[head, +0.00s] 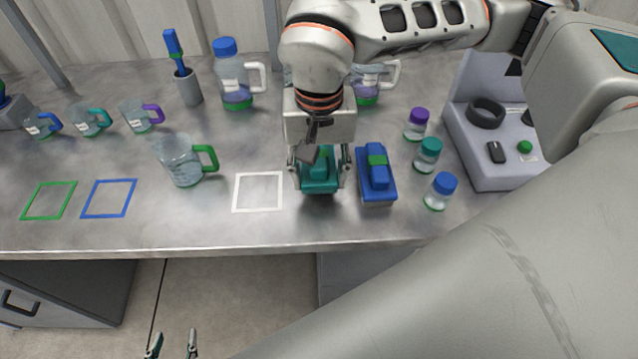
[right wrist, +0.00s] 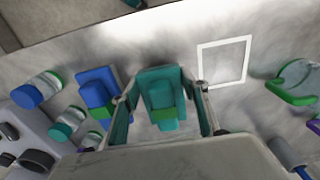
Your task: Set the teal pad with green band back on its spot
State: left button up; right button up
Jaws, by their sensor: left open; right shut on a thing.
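The teal pad with the green band (head: 318,183) is on the bench's right half, between the white square outline (head: 258,174) and a blue pad with a green band (head: 377,185). My right gripper (head: 319,176) comes down over it and is shut on it. In the right wrist view the teal pad (right wrist: 158,80) lies between the two fingers. I cannot tell whether its underside touches the bench. The white outline (right wrist: 222,84) is empty in both views. My left gripper (head: 172,345) is open and empty in front of the bench, low in the head view.
Green (head: 49,217) and blue (head: 108,216) outlines lie empty at left. A mug with a green handle (head: 180,163) stands left of the white outline. Several lidded jars (head: 428,155) and a grey station (head: 490,170) are right. A pitcher (head: 233,80) and brush holder (head: 187,90) stand behind.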

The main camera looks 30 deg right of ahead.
jog(key=shift+f, duration=1.7)
jog(key=shift+f, duration=0.1)
jog(key=o, duration=1.5)
notch_tip(320, 180, up, 12)
jog(key=shift+s+r+p, duration=0.1)
jog(key=shift+r+p, duration=0.05)
jog(key=shift+p, duration=0.15)
